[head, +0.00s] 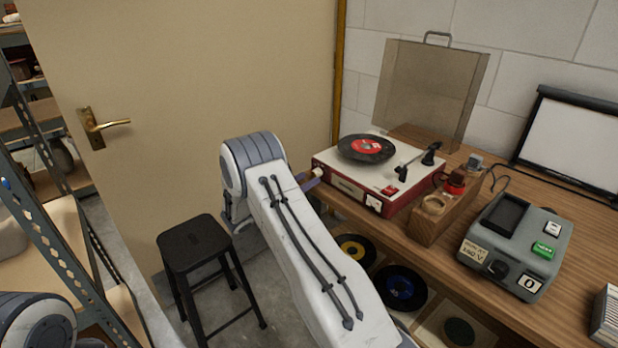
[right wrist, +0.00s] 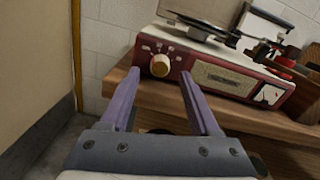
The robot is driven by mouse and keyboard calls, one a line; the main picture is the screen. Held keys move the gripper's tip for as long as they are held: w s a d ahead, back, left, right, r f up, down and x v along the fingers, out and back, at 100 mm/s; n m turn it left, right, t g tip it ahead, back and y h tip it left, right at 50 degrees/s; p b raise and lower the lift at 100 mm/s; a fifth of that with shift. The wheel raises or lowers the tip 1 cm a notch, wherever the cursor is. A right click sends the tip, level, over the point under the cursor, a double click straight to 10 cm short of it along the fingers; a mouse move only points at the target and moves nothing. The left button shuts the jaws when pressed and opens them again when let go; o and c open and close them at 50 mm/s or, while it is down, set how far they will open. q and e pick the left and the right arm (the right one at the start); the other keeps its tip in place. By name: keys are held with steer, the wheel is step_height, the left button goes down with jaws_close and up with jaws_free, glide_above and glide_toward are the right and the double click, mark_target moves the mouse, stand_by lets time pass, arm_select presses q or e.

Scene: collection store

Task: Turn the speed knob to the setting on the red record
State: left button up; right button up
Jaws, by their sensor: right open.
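The record player (head: 340,187) is a red and cream box on the wooden bench, its clear lid raised. A black record with a red label (head: 366,147) lies on its platter; I cannot read the label. The cream speed knob (right wrist: 160,65) is on the red front panel, with small pale marks around it too small to read. In the head view the knob (head: 319,171) is partly hidden. My right gripper (right wrist: 160,74) is open, its two purple fingers on either side of the knob in the picture; I cannot tell any contact. My left gripper is out of view.
A wooden block (head: 438,212) with round pieces stands right of the player. A grey device (head: 515,245) with buttons sits further right. More records (head: 400,288) are below the bench top. A black stool (head: 195,243) stands left of my right arm, before a beige door (head: 200,90).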

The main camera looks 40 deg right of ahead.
steer(key=shift+w+d, duration=0.1)
steer(key=shift+d, duration=0.95)
steer(key=shift+c, duration=0.3)
jaws_close()
